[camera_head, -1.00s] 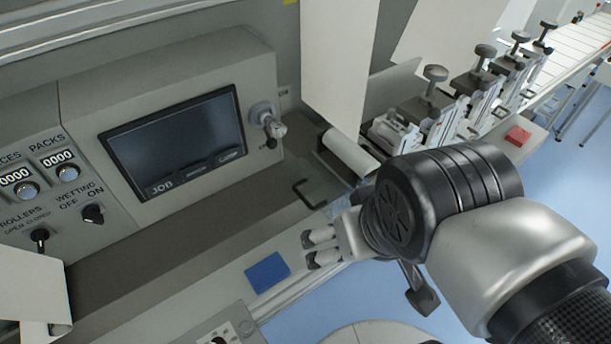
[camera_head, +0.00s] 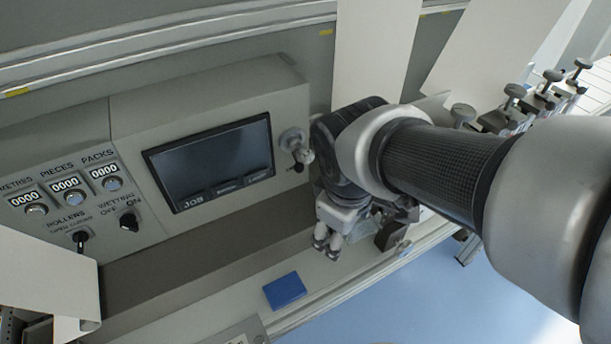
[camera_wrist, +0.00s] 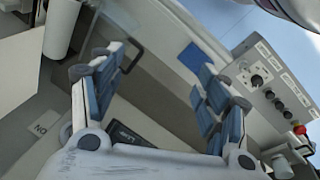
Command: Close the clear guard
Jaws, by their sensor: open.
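My gripper (camera_head: 327,246) points down over the machine bed, just right of the screen, in the head view. In the wrist view its two blue-padded fingers (camera_wrist: 157,90) are wide apart, with nothing held between them. A dark bent handle (camera_wrist: 134,56), which looks like the clear guard's handle, shows beside the tip of the left finger; I cannot tell whether they touch. The guard's transparent panel is hard to make out against the grey bed. In the head view my arm and gripper hide the handle and most of the guard area.
The screen panel (camera_head: 210,163) and a knob panel (camera_head: 72,195) stand at the left. A blue pad (camera_head: 285,291) lies on the front ledge. White sheets (camera_head: 372,50) hang behind my arm. A white roller (camera_wrist: 62,25) and a red button (camera_wrist: 299,130) show in the wrist view.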

